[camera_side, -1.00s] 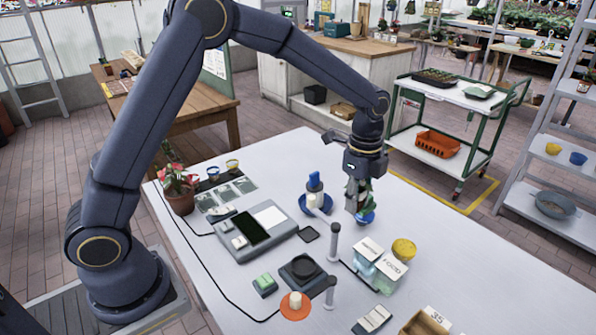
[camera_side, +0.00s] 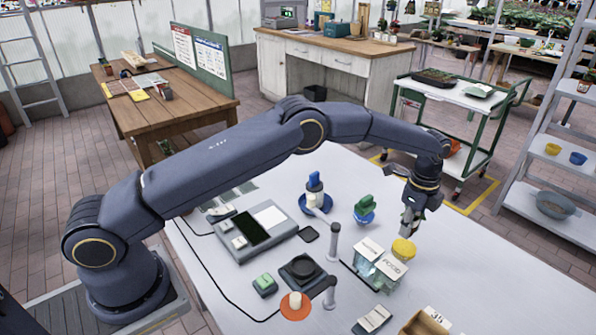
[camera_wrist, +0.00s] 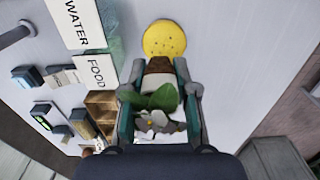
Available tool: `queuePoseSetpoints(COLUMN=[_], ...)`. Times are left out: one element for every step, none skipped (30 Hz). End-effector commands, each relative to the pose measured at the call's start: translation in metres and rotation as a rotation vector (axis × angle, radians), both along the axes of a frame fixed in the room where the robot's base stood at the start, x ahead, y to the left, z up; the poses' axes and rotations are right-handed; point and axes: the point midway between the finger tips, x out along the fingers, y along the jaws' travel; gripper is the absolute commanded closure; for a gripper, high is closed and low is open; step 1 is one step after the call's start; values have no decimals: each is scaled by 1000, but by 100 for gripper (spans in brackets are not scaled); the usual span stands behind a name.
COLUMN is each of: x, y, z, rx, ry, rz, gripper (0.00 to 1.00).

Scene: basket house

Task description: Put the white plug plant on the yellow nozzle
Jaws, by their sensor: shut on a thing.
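My gripper (camera_side: 408,228) is shut on the white plug plant (camera_wrist: 156,122), which has a white flower, green leaves and a white plug with a brown end. The plant sits between the two finger pads (camera_wrist: 160,95) in the wrist view; in the side view it is mostly hidden by the gripper. The yellow nozzle (camera_side: 404,250) is a round domed yellow piece on the table, just below the gripper. It also shows in the wrist view (camera_wrist: 165,38), directly beyond the plug's brown end. I cannot tell whether plug and nozzle touch.
Clear WATER and FOOD boxes (camera_side: 368,250) stand just left of the nozzle. A green plant (camera_side: 366,203) stands on a blue base (camera_side: 364,217) behind. A blue-topped white piece (camera_side: 315,187) and grey posts (camera_side: 332,240) stand farther left. The white table (camera_side: 500,285) is free to the right.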

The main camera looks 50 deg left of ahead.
Motion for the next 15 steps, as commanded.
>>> queuePoseSetpoints(x=[2,2,3,4,6,6,5,5,5,5,5,5,6,6,6], y=[-1,-1,-1,-1,-2,-1,-1,-1,-1,-1,-1,-1,-1,-1,-1], z=[-2,-3,-5,-6,-8,-14,-19,-24,-30,-34,-36,-38,-38,-37,-37], rx=[0,0,0,0,0,1,1,1,1,0,0,0,-1,-1,-1], ry=[-1,0,0,0,-1,1,3,3,2,2,2,0,-1,-1,-1], rz=[0,0,0,0,0,0,0,0,0,0,0,0,0,0,0], gripper=[92,92,92,92,92,92,92,92,92,92,92,92,92,92,92])
